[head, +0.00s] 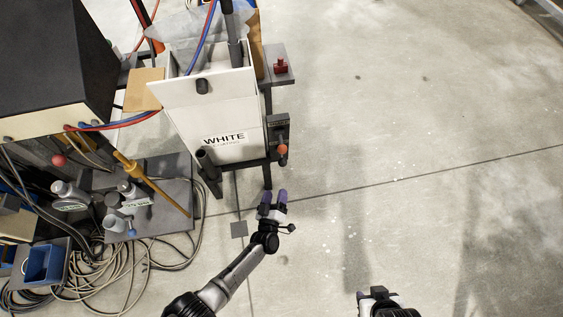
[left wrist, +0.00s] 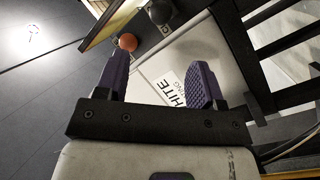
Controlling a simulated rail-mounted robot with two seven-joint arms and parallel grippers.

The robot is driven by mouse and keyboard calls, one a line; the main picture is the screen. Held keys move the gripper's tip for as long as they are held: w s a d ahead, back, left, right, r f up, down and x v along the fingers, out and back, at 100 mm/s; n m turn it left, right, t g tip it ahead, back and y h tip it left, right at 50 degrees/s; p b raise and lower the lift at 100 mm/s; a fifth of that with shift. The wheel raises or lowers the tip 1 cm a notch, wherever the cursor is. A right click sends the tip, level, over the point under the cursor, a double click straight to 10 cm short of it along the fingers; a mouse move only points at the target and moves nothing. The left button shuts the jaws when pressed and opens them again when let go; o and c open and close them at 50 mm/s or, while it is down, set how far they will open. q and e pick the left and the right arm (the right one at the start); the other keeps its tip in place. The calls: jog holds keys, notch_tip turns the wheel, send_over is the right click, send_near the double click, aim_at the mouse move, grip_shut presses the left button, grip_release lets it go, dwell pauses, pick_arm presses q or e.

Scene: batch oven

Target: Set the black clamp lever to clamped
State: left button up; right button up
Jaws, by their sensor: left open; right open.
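A white bin marked WHITE (head: 222,130) stands left of centre in the head view; its label also shows in the left wrist view (left wrist: 178,88). A black handle (head: 206,160) is at the bin's lower left, and a black knob (head: 202,87) is on its upper face. I cannot tell for sure which is the clamp lever, or its setting. A black rounded knob (left wrist: 160,12) shows in the left wrist view. My left gripper (head: 274,198), with purple fingers, is open and empty below the bin, apart from both. My right gripper (head: 376,294) is open at the bottom edge.
An orange knob (head: 282,149) on a dark bracket sticks out right of the bin; it also shows in the left wrist view (left wrist: 127,42). A red button (head: 280,66) sits above it. Cables (head: 140,268) and a yellow rod (head: 150,184) lie left. Floor at right is clear.

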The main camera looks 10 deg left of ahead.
aim_at(282, 161)
pick_arm(q)
jog(key=shift+w+d+b, duration=0.2)
jog(key=shift+w+b, duration=1.1)
jog(key=shift+w, duration=1)
jog(key=shift+w+d+b, duration=0.15)
jog(key=shift+w+b, duration=1.1)
jog(key=shift+w, duration=1)
jog(key=shift+w+d+b, duration=0.2)
jog(key=shift+w+b, duration=1.1)
jog(key=shift+w, duration=1)
jog(key=shift+c, duration=0.3)
grip_shut()
